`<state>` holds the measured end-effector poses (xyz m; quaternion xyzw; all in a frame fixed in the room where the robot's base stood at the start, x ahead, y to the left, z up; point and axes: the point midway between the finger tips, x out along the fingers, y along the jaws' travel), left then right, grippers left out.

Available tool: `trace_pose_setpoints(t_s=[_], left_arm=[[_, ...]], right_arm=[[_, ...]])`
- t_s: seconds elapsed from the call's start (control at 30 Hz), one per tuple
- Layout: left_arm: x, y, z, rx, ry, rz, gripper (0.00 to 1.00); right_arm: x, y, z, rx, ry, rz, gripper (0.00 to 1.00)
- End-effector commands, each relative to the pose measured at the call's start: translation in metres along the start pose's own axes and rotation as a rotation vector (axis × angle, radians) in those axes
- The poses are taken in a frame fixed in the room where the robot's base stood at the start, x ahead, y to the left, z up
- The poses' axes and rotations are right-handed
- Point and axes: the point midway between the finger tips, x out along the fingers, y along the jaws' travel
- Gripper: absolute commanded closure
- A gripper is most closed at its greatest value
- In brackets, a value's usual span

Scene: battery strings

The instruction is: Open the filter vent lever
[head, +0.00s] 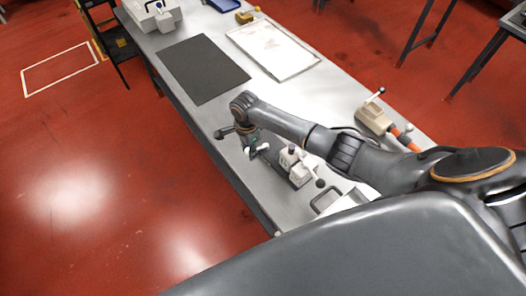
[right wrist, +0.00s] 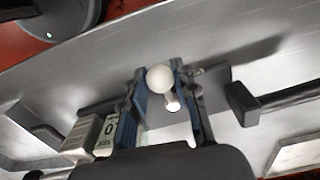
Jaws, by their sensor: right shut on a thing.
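My right gripper (head: 254,148) reaches down over the near edge of the metal bench, beside a small light-coloured fitting (head: 297,165). In the right wrist view its blue-padded fingers (right wrist: 164,92) are shut on a lever with a white ball knob (right wrist: 160,78), which appears to be the filter vent lever. The knob stands between the fingertips, with a short pale stem (right wrist: 172,102) just below it. The lever's base is hidden by the gripper. My left gripper is not in view.
A black-ended handle (right wrist: 245,103) lies right of the fingers in the right wrist view. On the bench (head: 330,95) are a dark mat (head: 203,68), a white tray (head: 273,48) and a beige device with orange parts (head: 373,117).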

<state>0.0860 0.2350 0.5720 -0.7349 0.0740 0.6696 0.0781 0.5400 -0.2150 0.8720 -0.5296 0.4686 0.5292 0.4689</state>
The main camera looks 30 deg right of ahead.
Motion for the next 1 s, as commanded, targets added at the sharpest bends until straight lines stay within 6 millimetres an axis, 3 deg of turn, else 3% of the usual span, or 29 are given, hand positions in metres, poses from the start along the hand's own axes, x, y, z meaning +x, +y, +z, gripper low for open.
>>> trace_pose_setpoints(t_s=[0.23,0.67,1.0], left_arm=[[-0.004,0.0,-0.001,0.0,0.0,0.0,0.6],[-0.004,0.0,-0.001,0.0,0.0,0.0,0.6],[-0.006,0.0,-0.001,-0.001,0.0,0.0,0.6]], right_arm=[[0.0,-0.007,-0.001,0.116,0.001,0.002,1.0],[0.001,-0.009,-0.001,0.142,0.002,0.002,1.0],[0.001,-0.017,-0.004,0.267,0.003,0.003,1.0]])
